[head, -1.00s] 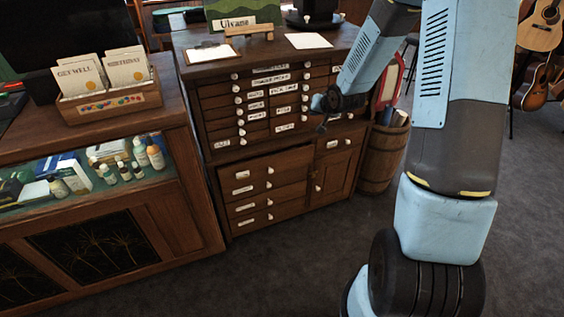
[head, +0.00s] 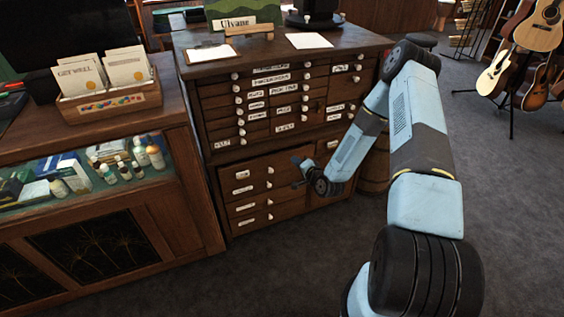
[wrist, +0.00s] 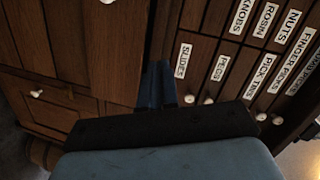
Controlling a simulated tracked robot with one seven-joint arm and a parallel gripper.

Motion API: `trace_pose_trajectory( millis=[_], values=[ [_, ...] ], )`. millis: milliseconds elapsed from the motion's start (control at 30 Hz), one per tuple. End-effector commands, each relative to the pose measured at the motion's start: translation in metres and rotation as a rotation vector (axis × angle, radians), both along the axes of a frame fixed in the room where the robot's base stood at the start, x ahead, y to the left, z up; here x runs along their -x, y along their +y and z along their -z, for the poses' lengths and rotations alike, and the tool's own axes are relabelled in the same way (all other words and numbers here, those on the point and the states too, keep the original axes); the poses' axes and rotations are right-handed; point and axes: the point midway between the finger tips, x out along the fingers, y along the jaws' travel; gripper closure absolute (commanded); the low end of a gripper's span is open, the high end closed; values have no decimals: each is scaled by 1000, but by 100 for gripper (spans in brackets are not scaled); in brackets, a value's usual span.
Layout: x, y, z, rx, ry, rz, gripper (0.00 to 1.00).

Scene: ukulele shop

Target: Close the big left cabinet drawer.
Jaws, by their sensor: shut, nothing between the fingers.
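The dark wooden cabinet (head: 205,105) stands in the middle of the head view, with rows of small labelled drawers above and larger drawers at its lower left. The big left drawer (head: 250,182) is the top one of these, with a white knob and a label. Its top edge seems to stand slightly out from the cabinet; how far is hard to tell. My gripper (head: 298,172) is shut and empty, in front of the drawer's right part, right of the knob. Contact cannot be told. In the wrist view my fingers (wrist: 158,86) point at the cabinet's dark wood.
A glass display counter (head: 110,195) with bottles and a card box (head: 108,100) stands close on the left. A wooden barrel (head: 374,172) is right of the cabinet, partly behind my arm. Guitars (head: 540,28) stand at the far right. The carpet in front is clear.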

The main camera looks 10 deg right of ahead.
Motion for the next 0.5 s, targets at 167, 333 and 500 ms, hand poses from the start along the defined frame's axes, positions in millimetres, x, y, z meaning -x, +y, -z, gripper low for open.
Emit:
trace_pose_trajectory(
  millis=[167,333,500],
  values=[
    [20,5,36,-174,-24,75,100],
    [36,6,56,-301,-52,139,100],
    [45,7,65,-367,-67,173,100]
  ],
)
